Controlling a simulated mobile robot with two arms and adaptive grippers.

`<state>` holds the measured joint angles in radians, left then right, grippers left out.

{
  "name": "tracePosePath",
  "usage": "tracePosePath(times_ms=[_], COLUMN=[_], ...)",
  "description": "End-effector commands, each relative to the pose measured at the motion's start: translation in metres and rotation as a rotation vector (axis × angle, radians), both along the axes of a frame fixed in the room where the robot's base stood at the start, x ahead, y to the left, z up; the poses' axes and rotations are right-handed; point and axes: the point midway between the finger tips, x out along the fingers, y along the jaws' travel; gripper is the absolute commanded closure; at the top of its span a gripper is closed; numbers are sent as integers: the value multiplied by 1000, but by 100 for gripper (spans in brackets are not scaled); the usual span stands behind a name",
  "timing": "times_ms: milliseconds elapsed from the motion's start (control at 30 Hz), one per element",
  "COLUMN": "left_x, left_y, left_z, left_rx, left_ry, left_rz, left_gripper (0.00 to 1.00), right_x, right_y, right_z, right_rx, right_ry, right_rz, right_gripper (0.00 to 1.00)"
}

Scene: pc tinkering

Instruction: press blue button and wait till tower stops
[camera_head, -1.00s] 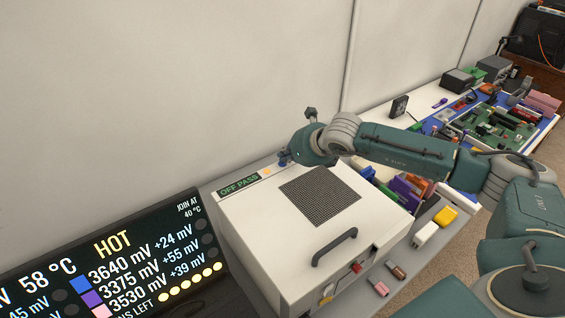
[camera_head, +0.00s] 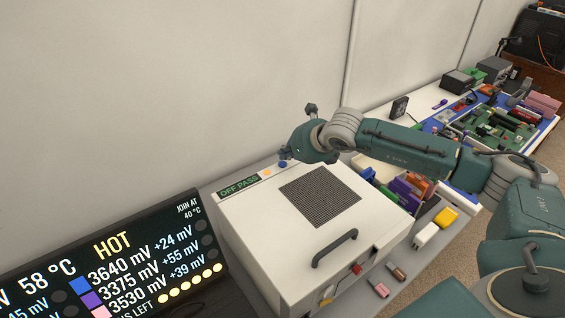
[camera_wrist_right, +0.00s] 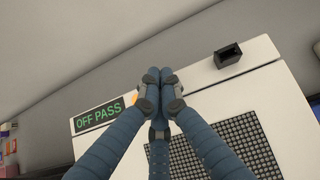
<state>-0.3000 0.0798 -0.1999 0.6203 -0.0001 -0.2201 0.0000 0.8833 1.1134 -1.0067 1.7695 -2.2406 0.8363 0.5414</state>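The tower is a white box (camera_head: 250,218) with a dark grille, a front handle and a label reading "OFF PASS" (camera_head: 238,187). The blue button (camera_head: 283,164) shows on the far edge of its top, right of an orange button (camera_head: 267,172). My right gripper (camera_head: 287,153) is just above the blue button, with a small gap seeming to show between them. In the right wrist view the fingers (camera_wrist_right: 160,75) are drawn together over the box top and hide the blue button; nothing shows between them. My left gripper is out of view.
A display (camera_head: 110,260) at lower left reads HOT, 58 °C and several mV values. A bench (camera_head: 376,120) with electronics and coloured parts stands at right. Small coloured blocks (camera_head: 422,235) lie beside the box. A black socket-like part (camera_wrist_right: 228,55) sits on the box top.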

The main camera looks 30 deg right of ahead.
Motion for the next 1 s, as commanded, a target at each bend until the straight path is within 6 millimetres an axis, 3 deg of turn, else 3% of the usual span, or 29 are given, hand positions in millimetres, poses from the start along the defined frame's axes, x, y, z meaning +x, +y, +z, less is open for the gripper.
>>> tracePosePath(times_ms=[267, 733, 1000], left_x=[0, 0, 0], left_y=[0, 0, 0], left_z=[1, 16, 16], left_rx=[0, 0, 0], left_ry=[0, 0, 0], left_rz=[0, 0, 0], left_gripper=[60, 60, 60], right_x=[0, 1, 0], right_y=[0, 0, 0], right_z=[2, 45, 50], right_rx=[-1, 0, -1], right_ry=[-1, -3, 0], right_rz=[0, -1, 0], right_gripper=[100, 100, 100])
